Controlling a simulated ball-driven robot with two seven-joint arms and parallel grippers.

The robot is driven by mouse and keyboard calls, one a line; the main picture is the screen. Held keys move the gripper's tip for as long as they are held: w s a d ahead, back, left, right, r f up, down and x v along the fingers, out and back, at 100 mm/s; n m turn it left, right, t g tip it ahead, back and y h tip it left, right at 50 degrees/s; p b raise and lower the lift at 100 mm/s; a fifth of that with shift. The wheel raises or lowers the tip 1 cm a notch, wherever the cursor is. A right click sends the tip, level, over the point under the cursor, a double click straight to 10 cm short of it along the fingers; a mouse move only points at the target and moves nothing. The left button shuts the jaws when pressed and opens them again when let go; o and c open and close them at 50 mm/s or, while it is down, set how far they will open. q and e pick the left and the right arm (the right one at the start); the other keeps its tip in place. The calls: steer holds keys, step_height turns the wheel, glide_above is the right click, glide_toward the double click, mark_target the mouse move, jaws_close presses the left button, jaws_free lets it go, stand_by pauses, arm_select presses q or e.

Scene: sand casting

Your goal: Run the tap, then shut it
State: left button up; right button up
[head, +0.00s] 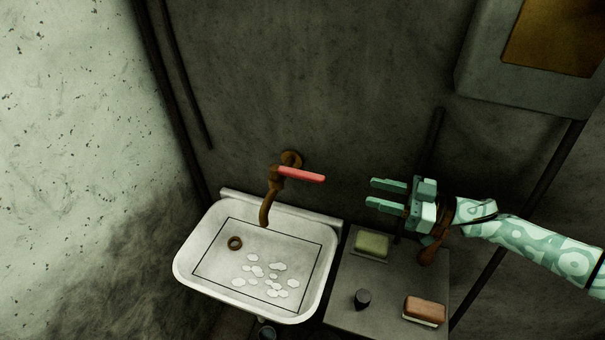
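The brown tap (267,205) comes out of the dark wall, and its spout hangs over the white sink (183,270). Its red lever handle (302,175) points to the right. I see no clear stream of water below the spout. White foam-like patches (265,271) and a dark ring (235,243) show in the basin. My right gripper (370,193) is to the right of the red handle, with its fingers pointing left toward it. The fingers are apart with nothing between them, and a gap separates them from the handle. My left gripper is not in view.
A grey side table (385,285) stands right of the sink. It holds a green block (372,243), a small dark cylinder (362,298) and a brown-and-white brush-like block (424,309). A grey wall box (487,75) hangs at upper right. Dark pipes run along the wall.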

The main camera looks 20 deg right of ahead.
mark_target(307, 174)
steer(key=x, duration=1.6)
steer(key=shift+w+a, duration=0.1)
steer(key=shift+a, duration=0.05)
jaws_close()
